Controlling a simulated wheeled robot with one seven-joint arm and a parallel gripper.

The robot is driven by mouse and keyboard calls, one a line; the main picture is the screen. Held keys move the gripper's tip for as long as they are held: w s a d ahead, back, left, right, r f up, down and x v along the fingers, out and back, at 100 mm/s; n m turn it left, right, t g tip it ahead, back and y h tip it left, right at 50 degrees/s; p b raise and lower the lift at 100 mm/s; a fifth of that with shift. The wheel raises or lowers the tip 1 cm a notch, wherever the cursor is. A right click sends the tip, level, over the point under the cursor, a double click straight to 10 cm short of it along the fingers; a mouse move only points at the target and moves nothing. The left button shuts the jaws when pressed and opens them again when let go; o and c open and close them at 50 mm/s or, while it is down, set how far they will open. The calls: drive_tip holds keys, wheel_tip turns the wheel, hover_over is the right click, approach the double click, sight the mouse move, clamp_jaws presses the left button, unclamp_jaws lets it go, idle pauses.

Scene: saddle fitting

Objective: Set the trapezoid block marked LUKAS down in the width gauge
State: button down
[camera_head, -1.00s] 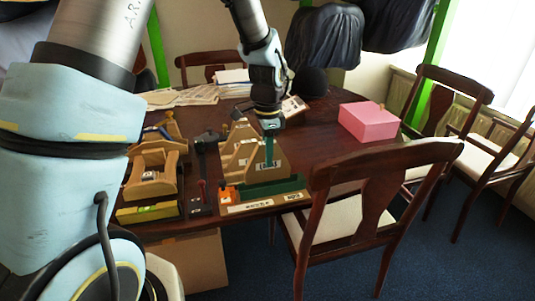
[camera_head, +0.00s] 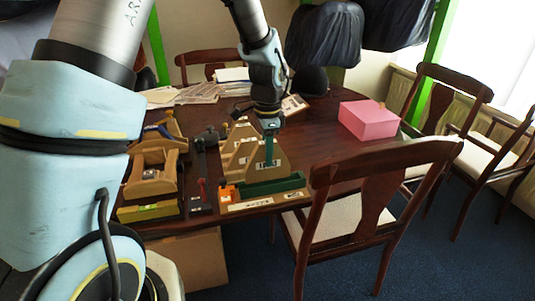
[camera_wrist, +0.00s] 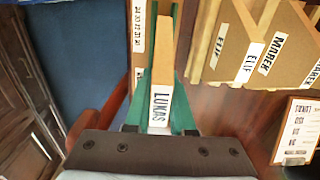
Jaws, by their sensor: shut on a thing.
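The trapezoid block marked LUKAS (camera_wrist: 162,60) is tan with a white label. My gripper (camera_wrist: 160,92) has green fingers shut on it, one on each side. In the head view the block (camera_head: 279,163) hangs upright below my gripper (camera_head: 270,130), over or just behind the front wall of the green width gauge (camera_head: 278,187). The gauge has a white strip in front and an orange piece at its left end. Its numbered strip (camera_wrist: 139,38) shows left of the block in the wrist view. I cannot tell whether the block's lower edge touches the gauge.
Tan blocks marked ELIF (camera_wrist: 236,45) and MAREK (camera_wrist: 287,45) stand close on the right. A card (camera_wrist: 297,130) reads LUKAS with numbers. A wooden saddle-like stand (camera_head: 155,175) is left of the gauge. A pink box (camera_head: 369,120) and a chair (camera_head: 375,190) are to the right.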

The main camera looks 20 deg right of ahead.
sight(268, 179)
drive_tip(key=shift+f+b, duration=1.1)
drive_tip(key=shift+f, duration=1.05)
idle(1.4)
idle(1.0)
drive_tip(key=shift+c, duration=1.4)
unclamp_jaws()
drive_tip(key=shift+r, duration=0.1)
drive_tip(key=shift+r+p, duration=2.15)
drive_tip(key=shift+r, duration=0.25)
drive_tip(key=shift+r+p, duration=1.3)
drive_tip(key=shift+r, duration=0.2)
